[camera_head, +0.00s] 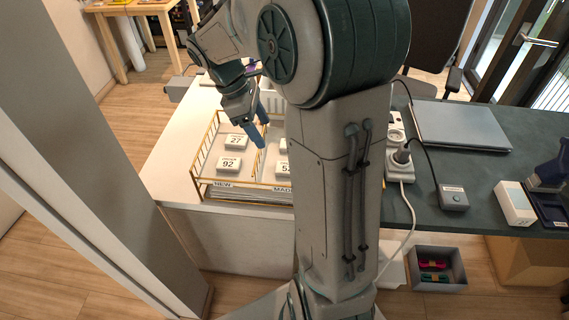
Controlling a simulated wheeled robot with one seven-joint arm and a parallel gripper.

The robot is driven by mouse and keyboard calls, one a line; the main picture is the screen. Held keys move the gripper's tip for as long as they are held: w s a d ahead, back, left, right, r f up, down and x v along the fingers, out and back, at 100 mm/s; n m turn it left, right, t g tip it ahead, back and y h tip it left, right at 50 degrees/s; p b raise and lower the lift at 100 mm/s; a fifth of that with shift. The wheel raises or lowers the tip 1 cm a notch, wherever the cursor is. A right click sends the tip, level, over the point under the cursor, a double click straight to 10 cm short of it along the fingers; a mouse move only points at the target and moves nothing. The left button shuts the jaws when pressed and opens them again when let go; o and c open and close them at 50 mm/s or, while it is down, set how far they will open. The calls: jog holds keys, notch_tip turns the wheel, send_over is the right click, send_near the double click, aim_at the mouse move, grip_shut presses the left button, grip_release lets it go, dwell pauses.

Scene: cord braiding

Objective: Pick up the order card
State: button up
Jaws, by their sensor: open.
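A gold wire tray (196,161) sits on the white counter, with compartments labelled "NEW" and "MADE", the second label partly covered by my arm. Small white numbered pieces lie in it: one marked 27 (236,142) and one marked 92 (229,163) in the left compartment, and one starting with 5 (283,168) in the right one. I cannot tell which of them, if any, is the order card. My gripper (262,133) is open, with blue fingers pointing down over the tray near its middle divider. It appears empty and to the right of the 27 piece.
My arm hides the tray's right part. On the dark table at right are a closed laptop (459,125), a power strip (399,165) with cables, a grey box (453,198) and a white block (515,203). An open grey bin (438,284) stands on the floor.

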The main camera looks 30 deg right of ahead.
aim_at(283, 167)
jog(key=x, duration=1.3)
jog(key=shift+s+d+f, duration=0.15)
jog(key=shift+s+d, duration=0.1)
jog(key=c, duration=1)
